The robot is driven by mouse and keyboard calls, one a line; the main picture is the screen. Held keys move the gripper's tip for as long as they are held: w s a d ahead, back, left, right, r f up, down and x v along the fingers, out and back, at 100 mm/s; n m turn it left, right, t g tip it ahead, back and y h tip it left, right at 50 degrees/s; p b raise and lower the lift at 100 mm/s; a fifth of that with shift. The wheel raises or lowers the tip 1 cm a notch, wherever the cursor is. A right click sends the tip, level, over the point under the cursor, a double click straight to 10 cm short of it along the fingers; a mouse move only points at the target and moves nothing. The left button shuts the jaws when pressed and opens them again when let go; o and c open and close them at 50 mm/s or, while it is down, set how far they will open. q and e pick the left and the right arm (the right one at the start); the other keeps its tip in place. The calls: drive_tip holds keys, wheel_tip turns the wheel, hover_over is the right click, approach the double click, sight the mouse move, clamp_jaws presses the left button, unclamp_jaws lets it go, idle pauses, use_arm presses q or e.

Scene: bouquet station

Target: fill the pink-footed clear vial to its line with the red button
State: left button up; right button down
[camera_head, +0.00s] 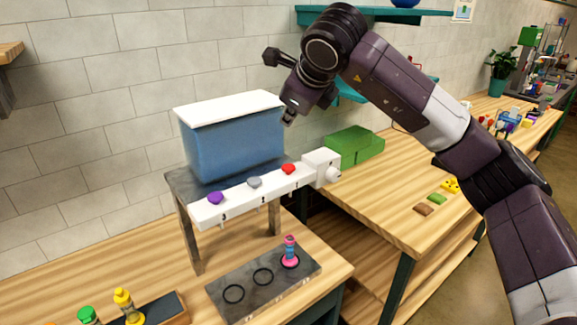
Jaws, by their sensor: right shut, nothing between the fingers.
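The pink-footed vial (290,252) stands upright at the rightmost ring of the dark grey plate (244,305). It is small here; I see pink at its top and foot and a bluish band between. Its line and fill level are too small to tell. The red button (288,168) is the rightmost on the white bar of the dispenser, above and behind the vial. My right gripper (289,118) is shut and empty. In the picture it is above the red button, by the right side of the blue tank (235,148). My left gripper is not in view.
The bar also has a grey button (254,182) and a purple button (215,198). Two other rings on the plate are empty. Green-capped and yellow bottles (124,306) stand front left. A green box (354,146) sits right of the dispenser. Teal shelves (400,13) are behind my arm.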

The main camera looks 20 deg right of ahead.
sight(289, 168)
drive_tip(key=shift+f, duration=0.15)
wheel_tip(289, 168, down, 8)
drive_tip(key=b, duration=0.5)
drive_tip(key=shift+b, duration=0.35)
drive_tip(key=shift+f+b, duration=0.3)
idle(1.0)
drive_tip(key=shift+f+b, duration=0.35)
drive_tip(key=shift+b, duration=0.15)
drive_tip(key=shift+f+b, duration=0.65)
drive_tip(key=shift+f, duration=0.05)
idle(0.5)
idle(0.4)
drive_tip(key=shift+r+p, duration=0.6)
drive_tip(key=shift+r, duration=0.5)
